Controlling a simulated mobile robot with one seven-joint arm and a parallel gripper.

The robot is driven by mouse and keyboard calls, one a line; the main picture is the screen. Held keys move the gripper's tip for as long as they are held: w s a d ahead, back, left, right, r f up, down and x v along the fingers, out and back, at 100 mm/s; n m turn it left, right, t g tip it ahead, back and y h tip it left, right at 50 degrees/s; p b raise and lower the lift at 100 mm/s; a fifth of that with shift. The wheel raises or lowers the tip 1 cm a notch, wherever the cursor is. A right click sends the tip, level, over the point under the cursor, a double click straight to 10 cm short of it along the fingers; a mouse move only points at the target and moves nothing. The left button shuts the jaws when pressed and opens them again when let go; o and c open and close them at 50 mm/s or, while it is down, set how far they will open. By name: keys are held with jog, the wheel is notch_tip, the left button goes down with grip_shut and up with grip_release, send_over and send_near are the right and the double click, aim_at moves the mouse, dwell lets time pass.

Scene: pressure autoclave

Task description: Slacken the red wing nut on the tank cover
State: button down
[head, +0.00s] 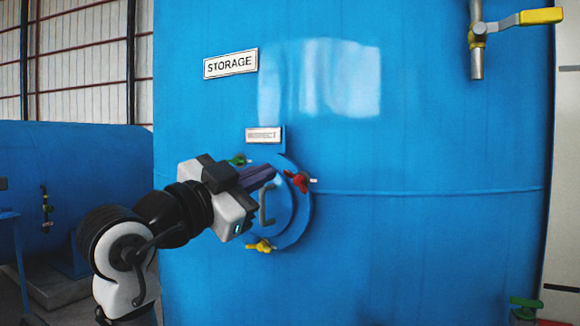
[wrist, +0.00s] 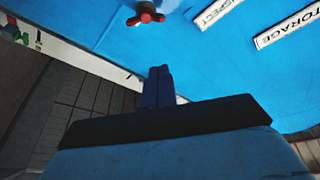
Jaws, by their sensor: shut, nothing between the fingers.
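The red wing nut (head: 300,181) sits at the right edge of the round blue tank cover (head: 291,222). It also shows at the top of the wrist view (wrist: 145,14). A green wing nut (head: 238,160) and a yellow wing nut (head: 261,246) sit on the same cover. A curved handle (head: 265,206) is fixed on the cover. My gripper (head: 272,173) is shut and empty in front of the upper part of the cover, left of the red nut. Its fingers also show in the wrist view (wrist: 159,72), apart from the nut. My gripper hides part of the cover.
The cover is on a large blue tank (head: 420,120). An INSPECT plate (head: 263,135) is above the cover and a STORAGE plate (head: 231,63) higher up. A pipe valve with a yellow handle (head: 540,16) is at the upper right. The tank wall right of the cover is mostly clear.

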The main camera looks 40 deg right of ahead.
jog(key=m, duration=0.1)
jog(key=p, duration=0.5)
send_near(305, 164)
jog(key=s+d+r, duration=0.2)
jog(key=d+r, duration=0.2)
jog(key=d, duration=0.1)
jog(key=shift+w+d+r, duration=0.15)
jog(key=shift+w+d, duration=0.3)
jog(key=shift+d, duration=0.05)
jog(key=shift+w+a+f+p, duration=0.35)
jog(key=shift+w+f, duration=0.1)
jog(key=shift+f, duration=0.15)
jog(key=shift+w+a+f+p, duration=0.2)
jog(key=shift+w+f+p, duration=0.1)
jog(key=shift+w+f, duration=0.3)
jog(key=shift+f, duration=0.4)
jog(key=shift+w+a+f, duration=0.1)
jog(key=shift+f, duration=0.05)
